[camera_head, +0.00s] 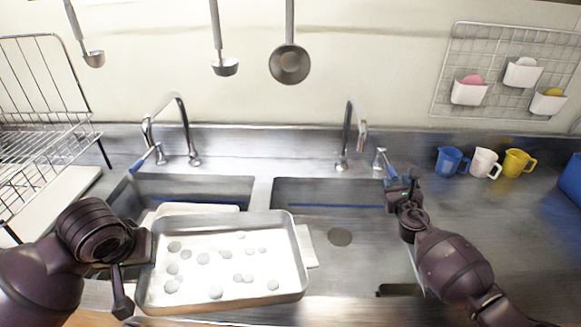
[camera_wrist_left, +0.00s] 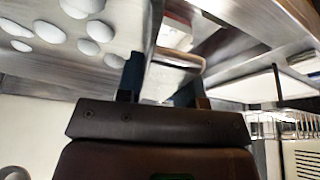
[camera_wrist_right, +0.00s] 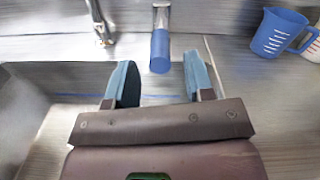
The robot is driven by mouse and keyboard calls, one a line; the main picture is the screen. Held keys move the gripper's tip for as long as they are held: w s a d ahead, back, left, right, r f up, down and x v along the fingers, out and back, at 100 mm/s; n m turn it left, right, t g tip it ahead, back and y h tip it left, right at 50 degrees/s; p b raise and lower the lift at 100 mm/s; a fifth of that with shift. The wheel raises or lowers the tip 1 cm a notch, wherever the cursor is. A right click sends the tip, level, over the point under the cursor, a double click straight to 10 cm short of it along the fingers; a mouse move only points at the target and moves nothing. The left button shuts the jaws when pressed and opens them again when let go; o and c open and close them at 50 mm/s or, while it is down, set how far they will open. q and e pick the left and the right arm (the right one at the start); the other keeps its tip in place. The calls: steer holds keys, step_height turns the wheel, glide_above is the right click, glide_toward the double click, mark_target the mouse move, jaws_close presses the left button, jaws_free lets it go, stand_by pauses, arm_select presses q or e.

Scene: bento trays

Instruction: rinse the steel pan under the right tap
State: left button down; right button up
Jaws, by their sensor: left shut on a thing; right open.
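The steel pan (camera_head: 297,290) is a shallow rectangular tray with several grey round spots inside. It is held above the front of the sink, across the divider between the basins. My left gripper (camera_head: 143,262) is shut on the pan's pale left handle (camera_wrist_left: 172,78). The right tap (camera_head: 347,137) stands behind the right basin (camera_head: 320,250), and the pan is left of and in front of its spout. No water shows. My right gripper (camera_head: 400,187) is open at the tap's blue lever (camera_head: 390,170). In the right wrist view the lever (camera_wrist_right: 160,52) is ahead of and between the fingers, with gaps on both sides.
The left tap (camera_head: 183,130) stands behind the left basin (camera_head: 180,188). Blue, white and yellow mugs (camera_head: 484,163) stand right of my right gripper. A wire dish rack (camera_head: 45,100) is at the left. Ladles (camera_head: 290,64) hang above the taps.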

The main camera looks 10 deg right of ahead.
mark_target(387, 162)
steer(key=shift+b+x, duration=0.3)
steer(key=shift+x, duration=1.15)
steer(key=shift+c, duration=0.4)
jaws_close()
